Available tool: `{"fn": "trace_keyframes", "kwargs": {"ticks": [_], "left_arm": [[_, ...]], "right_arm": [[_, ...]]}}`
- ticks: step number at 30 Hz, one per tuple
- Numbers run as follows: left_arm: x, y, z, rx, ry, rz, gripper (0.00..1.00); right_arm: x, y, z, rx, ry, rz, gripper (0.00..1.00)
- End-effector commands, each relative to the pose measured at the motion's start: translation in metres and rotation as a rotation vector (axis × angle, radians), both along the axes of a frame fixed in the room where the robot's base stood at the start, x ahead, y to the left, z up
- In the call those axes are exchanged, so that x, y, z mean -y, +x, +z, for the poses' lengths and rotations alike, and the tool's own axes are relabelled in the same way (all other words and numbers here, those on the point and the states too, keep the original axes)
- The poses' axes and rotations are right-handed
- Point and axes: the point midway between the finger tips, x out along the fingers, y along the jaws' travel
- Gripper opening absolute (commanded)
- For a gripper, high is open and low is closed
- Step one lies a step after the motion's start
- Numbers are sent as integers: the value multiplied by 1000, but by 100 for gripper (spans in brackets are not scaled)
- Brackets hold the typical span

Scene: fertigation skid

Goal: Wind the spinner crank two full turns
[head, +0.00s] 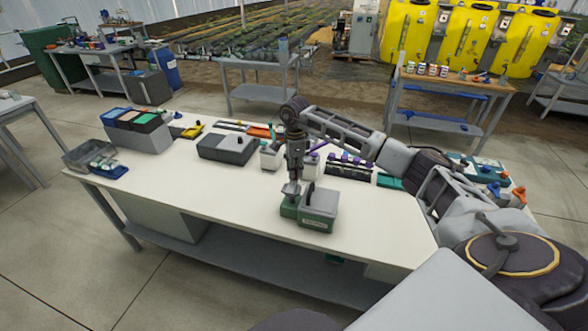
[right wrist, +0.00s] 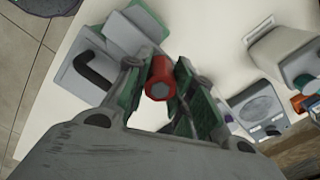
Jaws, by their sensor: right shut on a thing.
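The spinner is a small grey and green box (head: 319,215) near the front middle of the white bench. It also shows at the upper left of the right wrist view (right wrist: 88,72), with a bent black handle (right wrist: 95,68) on it. My right gripper (head: 292,188) comes down from above at the box's left side. In the right wrist view, a red knob (right wrist: 160,84), apparently the crank's grip, sits between the fingers, which are shut on it. The crank arm under the knob is hidden, so I cannot tell its angle. My left gripper is not in view.
Behind the spinner on the bench (head: 190,205) stand a dark grey case (head: 228,147), a white container (head: 270,158) and a rack with purple-topped items (head: 348,167). A box with coloured bins (head: 137,135) stands at the far left. The bench left of the spinner is clear.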

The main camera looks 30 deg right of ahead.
Motion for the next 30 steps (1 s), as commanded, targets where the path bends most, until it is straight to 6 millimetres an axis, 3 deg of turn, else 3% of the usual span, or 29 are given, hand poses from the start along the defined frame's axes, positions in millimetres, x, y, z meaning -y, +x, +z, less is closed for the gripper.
{"fn": "trace_keyframes", "kwargs": {"ticks": [13,30], "left_arm": [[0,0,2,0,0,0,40],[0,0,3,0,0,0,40]], "right_arm": [[14,-17,0,0,-8,-6,12],[13,-23,-3,-4,-5,-3,13]]}}
